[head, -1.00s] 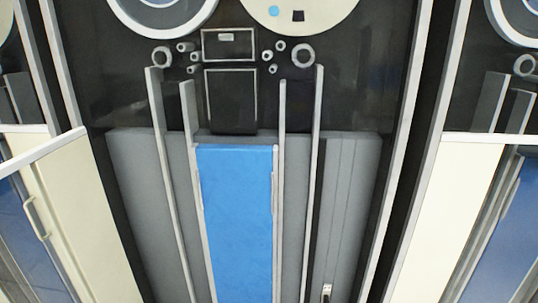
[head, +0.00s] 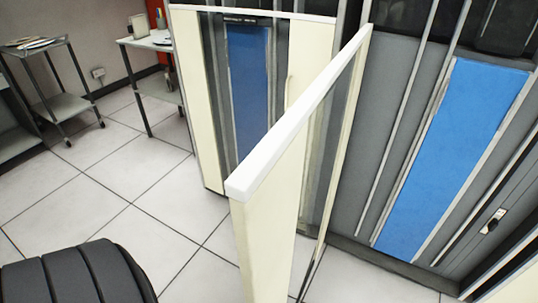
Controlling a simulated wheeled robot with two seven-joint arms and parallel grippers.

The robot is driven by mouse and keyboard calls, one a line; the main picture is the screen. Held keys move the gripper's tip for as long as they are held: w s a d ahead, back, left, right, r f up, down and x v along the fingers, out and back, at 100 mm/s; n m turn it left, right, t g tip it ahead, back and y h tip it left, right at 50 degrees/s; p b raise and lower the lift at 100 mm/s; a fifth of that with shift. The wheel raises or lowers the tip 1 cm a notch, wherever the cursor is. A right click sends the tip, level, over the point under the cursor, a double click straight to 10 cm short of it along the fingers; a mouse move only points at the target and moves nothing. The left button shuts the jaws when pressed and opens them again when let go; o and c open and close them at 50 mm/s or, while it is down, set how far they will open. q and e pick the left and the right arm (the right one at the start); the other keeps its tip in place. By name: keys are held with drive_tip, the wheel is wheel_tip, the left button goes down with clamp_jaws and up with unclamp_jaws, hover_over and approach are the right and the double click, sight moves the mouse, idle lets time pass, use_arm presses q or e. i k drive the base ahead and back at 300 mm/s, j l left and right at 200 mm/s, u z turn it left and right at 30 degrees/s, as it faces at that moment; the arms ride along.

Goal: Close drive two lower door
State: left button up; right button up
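An open lower door (head: 262,205) stands out from the front of a tape drive in the head view. It has a cream frame, a white top edge and a glass pane. Its far edge meets the left side of the drive, and its free edge points toward me. Behind it, the drive's lower bay is exposed, with a grey inner panel (head: 405,120) and a blue strip (head: 455,155). No drive number is readable. Neither of my grippers is in view.
A neighbouring drive's lower door (head: 198,95) is closed, left of the open door. A black ribbed shape (head: 75,275), which I cannot identify, fills the lower left corner. A trolley (head: 50,85) and a table (head: 150,42) stand further back. Tiled floor (head: 120,190) is clear between.

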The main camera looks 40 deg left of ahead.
sight(263, 192)
drive_tip(key=k+j, duration=0.1)
drive_tip(key=j, duration=0.25)
drive_tip(key=k+j, duration=0.1)
drive_tip(key=j, duration=0.25)
drive_tip(key=k+j, duration=0.1)
drive_tip(key=j, duration=0.25)
drive_tip(key=k+j, duration=0.1)
drive_tip(key=j, duration=0.25)
